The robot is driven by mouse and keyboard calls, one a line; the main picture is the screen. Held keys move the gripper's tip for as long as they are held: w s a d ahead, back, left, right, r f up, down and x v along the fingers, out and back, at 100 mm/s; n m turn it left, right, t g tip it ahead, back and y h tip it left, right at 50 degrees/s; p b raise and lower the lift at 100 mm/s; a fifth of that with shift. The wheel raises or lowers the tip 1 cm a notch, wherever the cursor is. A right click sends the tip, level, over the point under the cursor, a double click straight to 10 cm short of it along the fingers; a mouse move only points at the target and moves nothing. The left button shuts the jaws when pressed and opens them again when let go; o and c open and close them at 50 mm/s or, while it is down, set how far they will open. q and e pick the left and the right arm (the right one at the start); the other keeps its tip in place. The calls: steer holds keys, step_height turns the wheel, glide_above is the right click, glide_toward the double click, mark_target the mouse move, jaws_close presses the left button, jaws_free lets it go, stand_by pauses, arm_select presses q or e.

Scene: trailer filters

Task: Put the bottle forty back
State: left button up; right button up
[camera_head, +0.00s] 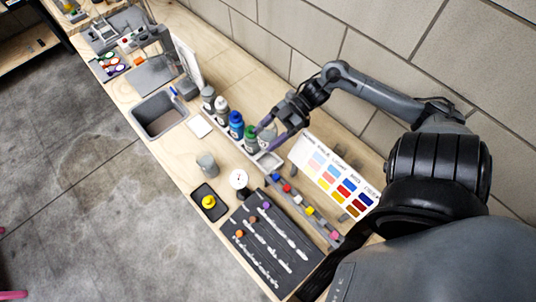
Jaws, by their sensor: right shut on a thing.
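A row of bottles stands along the wall side of the bench: a grey one (208,98), a light grey one (222,108), a blue one (236,125) and a green-labelled one (251,139). My right gripper (268,129) reaches in from the right at the right end of this row. It is shut on a greyish bottle (267,140) there, partly hidden by the fingers. I cannot tell whether this bottle touches the surface below. Its label and number are too small to read. My left gripper is not in view.
A pale tray (268,160) lies just below the held bottle. A colour chart (335,178) leans to the right. In front are a grey cup (207,164), a round white dial (238,179), a black tray (209,203) with a yellow item, and a dark tool board (262,243). A sink (159,113) is left.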

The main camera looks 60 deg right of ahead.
step_height(320, 180, down, 12)
steer(key=b, duration=0.2)
steer(key=shift+b, duration=0.4)
steer(key=shift+f, duration=1.55)
steer(key=o, duration=1.4)
steer(key=shift+f, duration=0.15)
steer(key=shift+f+b, duration=0.15)
steer(key=shift+b, duration=0.35)
steer(key=v, duration=0.5)
steer(key=shift+s+d, duration=0.15)
steer(key=shift+d, duration=0.15)
steer(key=shift+v, duration=0.95)
steer(key=shift+p, duration=0.35)
